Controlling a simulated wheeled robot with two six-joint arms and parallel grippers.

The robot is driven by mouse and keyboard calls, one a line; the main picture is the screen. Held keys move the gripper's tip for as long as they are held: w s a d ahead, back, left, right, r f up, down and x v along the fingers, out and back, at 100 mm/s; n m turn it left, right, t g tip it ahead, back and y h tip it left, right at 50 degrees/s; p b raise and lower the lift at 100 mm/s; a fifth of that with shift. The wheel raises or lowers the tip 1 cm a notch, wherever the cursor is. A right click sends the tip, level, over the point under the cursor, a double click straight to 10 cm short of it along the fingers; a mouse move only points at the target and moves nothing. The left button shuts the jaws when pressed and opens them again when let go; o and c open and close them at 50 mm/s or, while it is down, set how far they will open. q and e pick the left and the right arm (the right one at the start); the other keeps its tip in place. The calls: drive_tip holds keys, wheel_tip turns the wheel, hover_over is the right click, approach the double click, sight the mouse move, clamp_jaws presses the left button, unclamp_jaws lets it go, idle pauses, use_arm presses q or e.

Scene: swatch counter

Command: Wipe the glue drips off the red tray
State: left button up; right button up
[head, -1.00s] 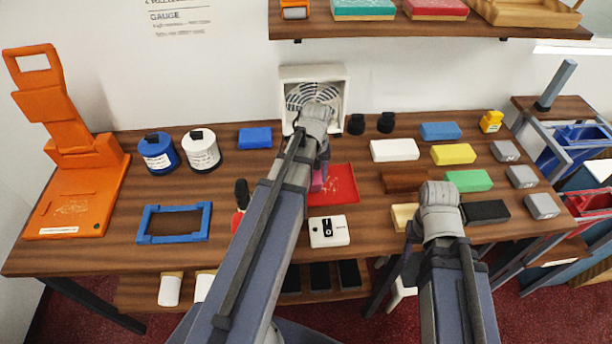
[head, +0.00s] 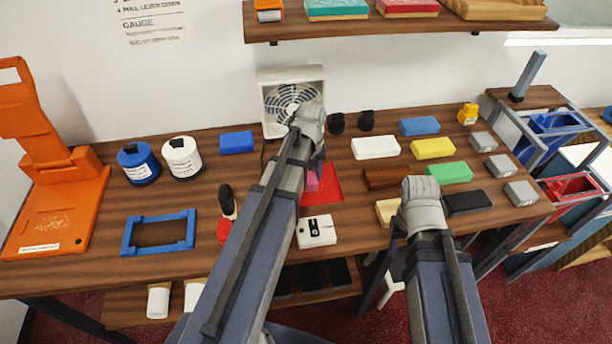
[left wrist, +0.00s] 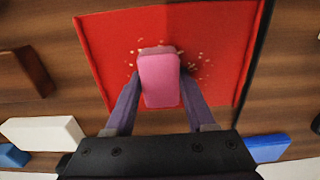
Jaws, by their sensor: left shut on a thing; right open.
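The red tray (head: 334,190) lies on the counter in front of the fan, partly hidden by my left arm in the head view. It fills much of the left wrist view (left wrist: 105,50). Pale glue drips (left wrist: 203,62) are scattered on it around a pink block (left wrist: 159,80). My left gripper (left wrist: 158,88) is shut on the block, with a finger on each side, over the tray; I cannot tell whether the block touches it. The block also shows in the head view (head: 313,181). My right gripper (head: 424,194) is open above the counter's front, near a black block.
A white fan (head: 268,78) stands behind the tray. A white switch box (head: 317,233) is in front. Coloured blocks, including a white one (head: 375,148), lie to the right. Blue and white pots (head: 138,166), a blue frame (head: 128,235) and an orange press (head: 60,215) are left.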

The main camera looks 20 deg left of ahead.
sight(324, 182)
use_arm(q)
drive_tip(key=shift+w+d, duration=0.65)
drive_tip(key=shift+d, duration=0.3)
drive_tip(key=shift+w+d, duration=0.65)
drive_tip(key=shift+d, duration=0.3)
drive_tip(key=shift+s, duration=0.15)
drive_tip(key=shift+s+d+r, duration=0.1)
drive_tip(key=shift+s+d, duration=0.05)
drive_tip(key=shift+s, duration=0.1)
drive_tip(key=shift+s+a, duration=0.55)
drive_tip(key=shift+a, duration=0.3)
drive_tip(key=shift+s+a, duration=0.55)
drive_tip(key=shift+a, duration=0.25)
drive_tip(key=shift+s+a, duration=0.55)
drive_tip(key=shift+a, duration=0.3)
drive_tip(key=shift+s+a, duration=0.5)
drive_tip(key=shift+a, duration=0.3)
